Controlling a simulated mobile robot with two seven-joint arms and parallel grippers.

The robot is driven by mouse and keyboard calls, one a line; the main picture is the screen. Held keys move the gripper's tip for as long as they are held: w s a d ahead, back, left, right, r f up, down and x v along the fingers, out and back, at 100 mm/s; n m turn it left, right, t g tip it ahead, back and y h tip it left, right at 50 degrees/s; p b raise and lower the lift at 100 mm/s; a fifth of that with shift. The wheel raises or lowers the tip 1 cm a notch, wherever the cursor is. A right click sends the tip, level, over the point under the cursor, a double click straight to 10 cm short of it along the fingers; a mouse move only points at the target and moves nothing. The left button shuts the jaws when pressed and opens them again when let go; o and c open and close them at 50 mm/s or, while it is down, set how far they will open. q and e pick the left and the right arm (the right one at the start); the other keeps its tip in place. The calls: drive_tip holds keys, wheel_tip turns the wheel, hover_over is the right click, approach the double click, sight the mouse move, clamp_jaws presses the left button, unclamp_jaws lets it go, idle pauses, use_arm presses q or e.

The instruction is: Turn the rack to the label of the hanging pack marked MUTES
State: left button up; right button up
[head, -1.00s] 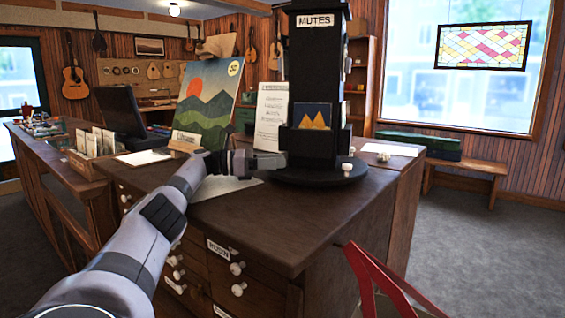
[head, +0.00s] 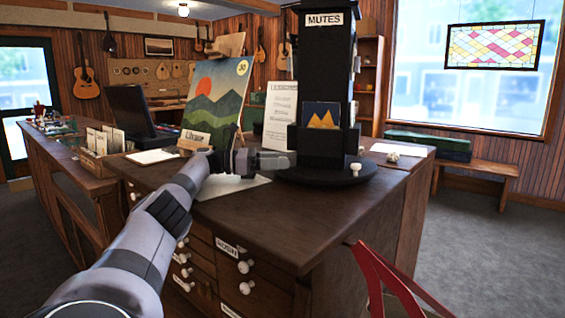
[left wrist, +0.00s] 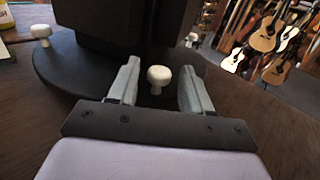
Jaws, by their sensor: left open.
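The black rack (head: 318,80) is an upright tower on a round base (head: 305,178) on the counter. The white label (head: 324,19) reading MUTES is at its top, on the face toward me. Lower on that face is a blue pack (head: 321,115) with orange peaks. A white knob (head: 355,168) stands at the base's right side. My left gripper (head: 285,161) is at the base's left edge. In the left wrist view the open left gripper (left wrist: 160,88) has a white knob (left wrist: 159,77) between its fingers, with gaps on both sides. My right gripper is out of view.
The wooden counter (head: 290,222) has drawers with white knobs in front. A mountain painting (head: 216,98) and a printed sheet (head: 282,115) stand left of and behind the rack. A red frame (head: 385,275) is at the lower right. Another base knob (left wrist: 41,33) shows in the wrist view.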

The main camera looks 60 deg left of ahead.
use_arm(q)
drive_tip(key=v, duration=0.4)
drive_tip(key=shift+s+a+r, duration=0.1)
drive_tip(key=shift+s, duration=0.1)
drive_tip(key=shift+s+a, duration=0.25)
drive_tip(key=shift+s, duration=0.3)
